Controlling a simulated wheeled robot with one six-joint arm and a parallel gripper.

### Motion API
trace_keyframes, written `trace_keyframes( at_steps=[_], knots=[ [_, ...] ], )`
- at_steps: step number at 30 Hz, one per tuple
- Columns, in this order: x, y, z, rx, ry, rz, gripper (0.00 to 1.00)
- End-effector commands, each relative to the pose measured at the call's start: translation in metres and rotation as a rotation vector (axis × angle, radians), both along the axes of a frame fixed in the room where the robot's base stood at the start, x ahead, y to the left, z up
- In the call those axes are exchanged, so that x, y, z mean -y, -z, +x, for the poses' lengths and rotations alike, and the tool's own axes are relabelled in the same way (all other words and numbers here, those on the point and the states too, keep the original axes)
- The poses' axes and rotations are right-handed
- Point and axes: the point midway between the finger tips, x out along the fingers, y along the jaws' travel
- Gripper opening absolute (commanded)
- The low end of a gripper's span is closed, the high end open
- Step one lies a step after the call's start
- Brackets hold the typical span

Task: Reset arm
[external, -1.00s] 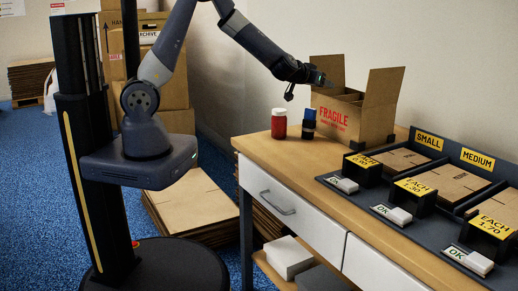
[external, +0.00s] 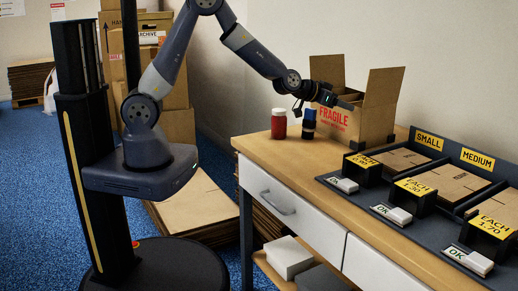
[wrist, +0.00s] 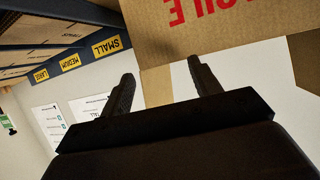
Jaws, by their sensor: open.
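My gripper (external: 328,97) is in front of the open carton marked FRAGILE (external: 343,122), at about the height of its upper front edge. In the wrist view my gripper (wrist: 158,88) has its two fingers spread apart with nothing between them. The carton (wrist: 215,35) fills the upper right of that view with its red lettering upside down. I cannot tell whether a finger touches the carton. The arm reaches out from its column over the workbench.
A red jar with a white lid (external: 279,124) and a dark blue bottle (external: 309,124) stand on the workbench (external: 262,145) left of the carton. A dark rack (external: 377,208) with SMALL and MEDIUM bays of flat cardboard lies to the right. The bench's left front corner is bare.

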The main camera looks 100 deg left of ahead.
Motion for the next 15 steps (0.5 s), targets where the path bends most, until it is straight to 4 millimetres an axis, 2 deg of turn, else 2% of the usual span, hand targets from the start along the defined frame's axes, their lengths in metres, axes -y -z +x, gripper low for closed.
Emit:
trace_keyframes(
  at_steps=[1,6,15],
  knots=[
    [0.0,0.015,0.0,-0.004,0.0,-0.001,0.59],
    [0.0,0.048,-0.001,-0.005,0.0,-0.002,0.59],
    [0.0,0.095,0.0,-0.001,0.001,-0.001,0.59]
  ],
)
